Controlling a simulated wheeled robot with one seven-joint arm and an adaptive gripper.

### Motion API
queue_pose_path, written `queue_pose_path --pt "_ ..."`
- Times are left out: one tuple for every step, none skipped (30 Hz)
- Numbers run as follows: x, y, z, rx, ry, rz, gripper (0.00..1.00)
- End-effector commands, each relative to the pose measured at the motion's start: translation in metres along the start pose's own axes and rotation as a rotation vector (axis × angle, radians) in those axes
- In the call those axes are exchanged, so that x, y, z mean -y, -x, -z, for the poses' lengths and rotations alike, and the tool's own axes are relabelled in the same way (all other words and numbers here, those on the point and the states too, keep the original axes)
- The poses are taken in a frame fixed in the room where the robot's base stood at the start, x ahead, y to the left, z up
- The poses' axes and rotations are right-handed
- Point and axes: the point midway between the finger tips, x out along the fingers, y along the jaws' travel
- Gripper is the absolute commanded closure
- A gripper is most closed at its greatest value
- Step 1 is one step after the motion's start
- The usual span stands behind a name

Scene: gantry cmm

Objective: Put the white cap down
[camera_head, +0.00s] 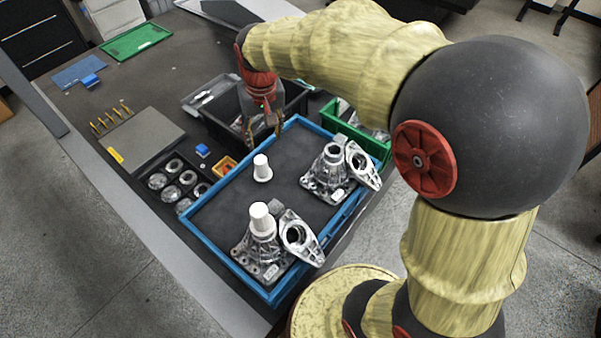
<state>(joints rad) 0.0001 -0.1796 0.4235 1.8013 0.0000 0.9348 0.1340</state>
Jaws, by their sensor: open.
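One white cap (262,168) stands upright on the dark floor of the blue-rimmed tray (212,183), near its far left part. A second white cap (262,219) sits on top of a grey metal housing (260,252) at the tray's near end. My gripper (264,131) is open and points down at the tray's far edge, beyond the standing cap and apart from it. Nothing shows between its fingers, though they are small and dark in this view.
A second metal housing (328,170) with a flange stands at the tray's right. A black bin (217,125) and a green bin (345,127) stand behind the tray. A holder with several metal rings (157,181) lies left. The tray's middle is free.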

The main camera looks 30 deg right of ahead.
Motion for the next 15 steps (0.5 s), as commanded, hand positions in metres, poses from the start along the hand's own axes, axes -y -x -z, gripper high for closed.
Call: queue_pose_path --pt "-0.002 0.021 -0.016 -0.032 0.01 0.004 0.51" --pt "-0.003 0.032 -0.025 -0.05 0.018 0.006 0.51" --pt "-0.005 0.045 -0.038 -0.073 0.027 0.009 0.51" --pt "-0.006 0.054 -0.048 -0.09 0.033 0.011 0.51" --pt "-0.008 0.062 -0.058 -0.106 0.04 0.012 0.51" --pt "-0.01 0.072 -0.072 -0.128 0.05 0.014 0.51" --pt "-0.011 0.08 -0.082 -0.146 0.057 0.016 0.51" --pt "-0.013 0.086 -0.093 -0.164 0.063 0.017 0.51" --pt "-0.015 0.093 -0.108 -0.186 0.072 0.018 0.51" --pt "-0.016 0.097 -0.118 -0.202 0.079 0.019 0.51" --pt "-0.017 0.101 -0.128 -0.219 0.086 0.02 0.51" --pt "-0.019 0.105 -0.141 -0.239 0.093 0.021 0.51" --pt "-0.02 0.107 -0.151 -0.253 0.099 0.021 0.51" --pt "-0.021 0.109 -0.159 -0.267 0.104 0.022 0.51" --pt "-0.023 0.11 -0.169 -0.282 0.111 0.022 0.51"
